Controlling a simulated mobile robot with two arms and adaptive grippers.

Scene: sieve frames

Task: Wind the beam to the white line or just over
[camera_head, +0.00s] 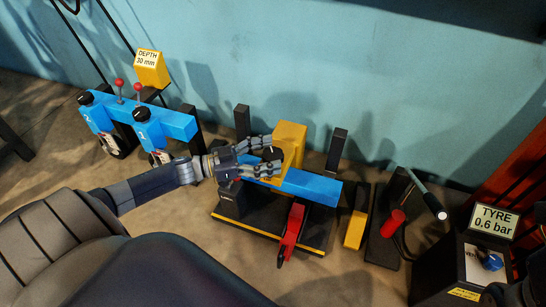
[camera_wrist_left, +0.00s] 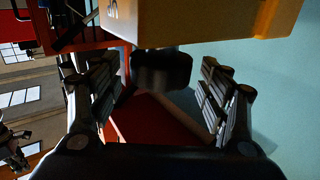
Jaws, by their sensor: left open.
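The blue beam (camera_head: 313,187) lies across a dark stand in the middle of the head view. A yellow housing (camera_head: 291,143) rises from it, with a black knob (camera_head: 272,153) on its near left side. My left gripper (camera_head: 275,156) is open, with its fingers on either side of the knob. In the left wrist view the knob (camera_wrist_left: 162,70) sits between the spread fingers, below the yellow housing (camera_wrist_left: 200,18), with gaps on both sides. I cannot make out a white line. Dark shapes at the lower right corner may be my right gripper (camera_head: 514,293); its jaws are unclear.
A red part (camera_head: 291,234) hangs under the beam. A second blue beam (camera_head: 170,122) with black knobs and red-topped levers stands at the left, near a yellow DEPTH 30 mm sign (camera_head: 150,68). A TYRE 0.6 bar box (camera_head: 494,221) and a red-gripped stand (camera_head: 392,223) are right.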

